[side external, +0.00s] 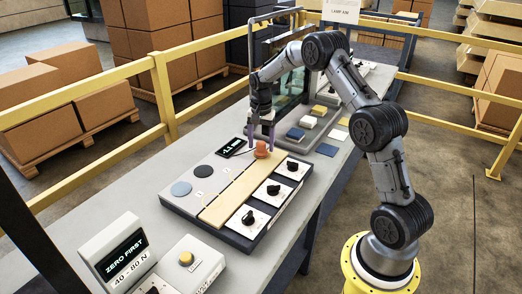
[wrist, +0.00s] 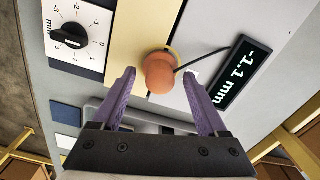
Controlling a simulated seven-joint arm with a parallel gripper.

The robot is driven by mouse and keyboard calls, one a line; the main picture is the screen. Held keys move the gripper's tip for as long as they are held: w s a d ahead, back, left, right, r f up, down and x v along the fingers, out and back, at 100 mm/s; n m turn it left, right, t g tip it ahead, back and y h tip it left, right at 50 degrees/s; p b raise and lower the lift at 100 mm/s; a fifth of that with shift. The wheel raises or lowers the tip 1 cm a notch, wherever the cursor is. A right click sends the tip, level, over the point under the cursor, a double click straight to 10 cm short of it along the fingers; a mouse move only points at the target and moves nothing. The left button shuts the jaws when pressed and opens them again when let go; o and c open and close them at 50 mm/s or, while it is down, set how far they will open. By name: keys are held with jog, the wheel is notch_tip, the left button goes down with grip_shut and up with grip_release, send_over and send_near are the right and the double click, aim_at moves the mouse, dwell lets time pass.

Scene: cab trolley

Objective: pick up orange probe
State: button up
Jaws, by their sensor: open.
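The orange probe (side external: 261,149) stands on the tan strip (side external: 228,199) of the grey panel, near the strip's far end. It also shows in the wrist view (wrist: 159,73), with a dark cable running from it toward the display. My gripper (side external: 261,138) is above and just behind the probe in the side view, pointing down. In the wrist view its two purple fingers (wrist: 160,88) are spread wide, with the probe beyond and between their tips. The fingers appear clear of the probe, and nothing is held.
A display reading -1.1 mm (wrist: 236,72) lies beside the probe. Black dials (side external: 273,189) line the panel's right side, and round discs (side external: 181,188) its left. Coloured blocks (side external: 295,134) and a glass-sided frame (side external: 290,90) stand behind. A yellow rail (side external: 165,95) runs along the bench.

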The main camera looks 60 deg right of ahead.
grip_shut()
jog(key=shift+r, duration=0.2)
dwell(0.3)
